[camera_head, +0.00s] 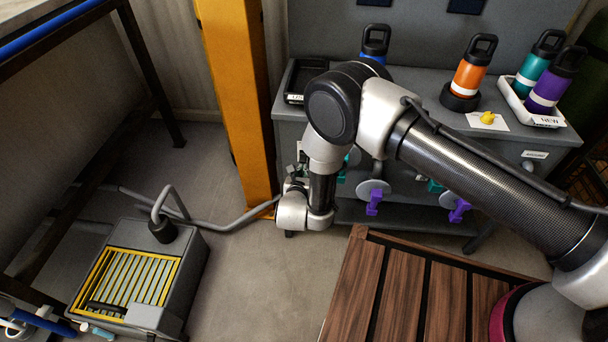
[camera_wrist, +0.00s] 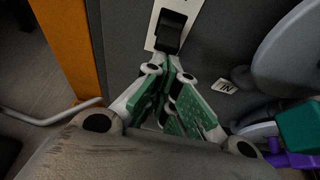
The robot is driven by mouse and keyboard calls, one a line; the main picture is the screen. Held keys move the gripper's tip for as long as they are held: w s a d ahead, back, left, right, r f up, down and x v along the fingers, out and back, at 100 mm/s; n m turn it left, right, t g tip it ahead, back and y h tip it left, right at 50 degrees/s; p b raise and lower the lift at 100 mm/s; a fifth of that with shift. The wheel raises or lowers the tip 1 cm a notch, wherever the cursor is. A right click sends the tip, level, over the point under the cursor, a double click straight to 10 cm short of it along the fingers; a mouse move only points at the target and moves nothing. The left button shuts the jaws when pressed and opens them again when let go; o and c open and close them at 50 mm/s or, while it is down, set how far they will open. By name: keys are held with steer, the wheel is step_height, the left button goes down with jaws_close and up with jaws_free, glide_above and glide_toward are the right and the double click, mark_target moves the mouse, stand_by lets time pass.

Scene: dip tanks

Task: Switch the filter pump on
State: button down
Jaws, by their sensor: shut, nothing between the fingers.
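In the wrist view a black rocker switch (camera_wrist: 171,30) sits on a white plate (camera_wrist: 152,32) on a grey panel (camera_wrist: 120,45). My gripper (camera_wrist: 170,72), with green finger pads, is shut and empty. Its tips lie just below the switch in the picture; I cannot tell whether they touch it. In the head view my gripper (camera_head: 297,182) is low, beside the orange post and in front of the grey bench, and my wrist partly hides it. The switch is hidden there. A grey box with a yellow grille (camera_head: 128,278) and a pipe on top stands on the floor at lower left, likely the pump.
An orange post (camera_head: 238,100) stands left of the grey bench (camera_head: 400,85). Round discs with purple handles (camera_head: 374,202) jut from the bench front. Bottles (camera_head: 470,68) stand on top. A slatted wooden platform (camera_head: 400,295) is in front. A grey pipe (camera_head: 235,222) runs along the floor.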

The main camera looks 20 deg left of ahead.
steer(key=shift+s+r+g, duration=0.1)
steer(key=shift+r+g, duration=0.3)
steer(key=shift+g, duration=0.3)
steer(key=shift+r, duration=0.15)
steer(key=shift+r, duration=0.65)
